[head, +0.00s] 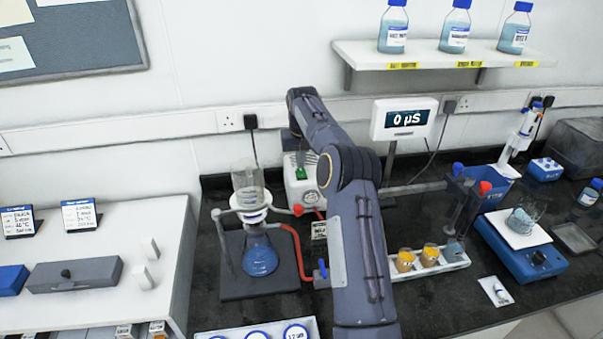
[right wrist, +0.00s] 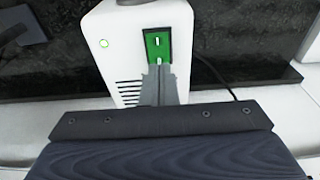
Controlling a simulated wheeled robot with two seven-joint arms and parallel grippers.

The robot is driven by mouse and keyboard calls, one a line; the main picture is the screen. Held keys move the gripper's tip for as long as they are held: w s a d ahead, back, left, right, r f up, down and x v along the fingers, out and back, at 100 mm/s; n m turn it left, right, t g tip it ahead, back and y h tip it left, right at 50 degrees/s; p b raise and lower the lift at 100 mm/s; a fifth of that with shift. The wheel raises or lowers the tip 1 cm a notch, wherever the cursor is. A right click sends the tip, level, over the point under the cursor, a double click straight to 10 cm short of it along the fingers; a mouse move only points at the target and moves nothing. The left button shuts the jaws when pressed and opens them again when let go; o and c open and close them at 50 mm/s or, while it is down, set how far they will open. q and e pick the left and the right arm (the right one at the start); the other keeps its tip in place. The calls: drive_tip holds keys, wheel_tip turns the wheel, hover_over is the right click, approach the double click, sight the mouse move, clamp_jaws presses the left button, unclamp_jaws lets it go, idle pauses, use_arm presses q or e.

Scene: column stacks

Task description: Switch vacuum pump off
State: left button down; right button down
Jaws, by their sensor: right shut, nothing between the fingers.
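The vacuum pump (head: 303,192) is a white box on the dark bench behind the filter flask, partly hidden by my right arm. Its green rocker switch (right wrist: 157,48) sits in a dark frame on the white face. It shows small in the head view (head: 301,173). A small green ring light (right wrist: 103,43) is lit left of the switch. My right gripper (right wrist: 158,70) is shut and empty, its fingertips at the lower end of the switch. I cannot tell whether they touch it. My left gripper is not in view.
A flask of blue liquid (head: 260,259) with a glass funnel and red tubing stands left of my arm. A white rack with orange-filled beakers (head: 404,260) is to the right.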

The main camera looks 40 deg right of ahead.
sight(301, 170)
drive_tip(key=shift+f+b, duration=0.35)
drive_tip(key=shift+f, duration=0.4)
wheel_tip(301, 170, up, 3)
drive_tip(key=p, duration=0.3)
drive_tip(key=shift+f, duration=0.1)
drive_tip(key=shift+r, duration=2.15)
